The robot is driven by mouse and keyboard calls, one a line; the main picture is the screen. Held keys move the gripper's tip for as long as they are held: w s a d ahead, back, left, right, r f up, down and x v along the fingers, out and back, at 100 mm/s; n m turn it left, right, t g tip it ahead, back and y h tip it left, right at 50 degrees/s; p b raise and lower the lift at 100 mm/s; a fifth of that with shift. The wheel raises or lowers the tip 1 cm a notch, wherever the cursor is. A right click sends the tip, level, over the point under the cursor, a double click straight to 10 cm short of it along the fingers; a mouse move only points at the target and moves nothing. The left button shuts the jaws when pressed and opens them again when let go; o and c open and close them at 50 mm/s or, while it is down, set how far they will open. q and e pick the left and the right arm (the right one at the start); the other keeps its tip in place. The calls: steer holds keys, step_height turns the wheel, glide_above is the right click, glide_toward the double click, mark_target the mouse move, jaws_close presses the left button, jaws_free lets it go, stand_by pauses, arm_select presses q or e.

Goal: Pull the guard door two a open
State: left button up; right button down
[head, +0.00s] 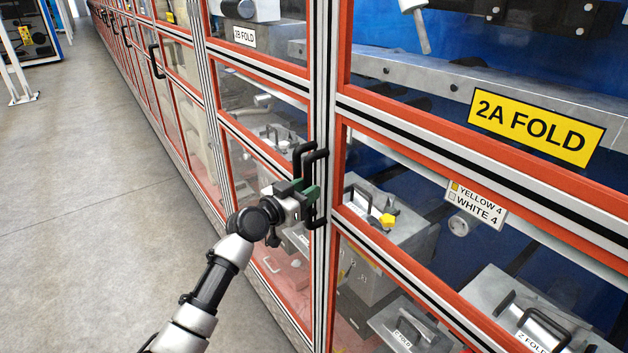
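The guard door 2A (475,155) is the red-framed clear panel on the right, with a yellow "2A FOLD" sign (537,127). It looks closed against the grey post. Its black bar handle (321,205) stands upright at the door's left edge. My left gripper (304,190), with green finger pads, is at this handle, and the pads appear to lie on either side of the bar. The gripper hides part of the bar, so I cannot tell whether the fingers press on it. My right gripper is not in view.
More red-framed doors run away to the upper left. Behind the 2A panel are grey metal blocks with handles (520,315). The grey floor (90,200) on the left is clear.

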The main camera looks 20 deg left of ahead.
arm_select(q)
steer(key=shift+x, duration=1.4)
jaws_close()
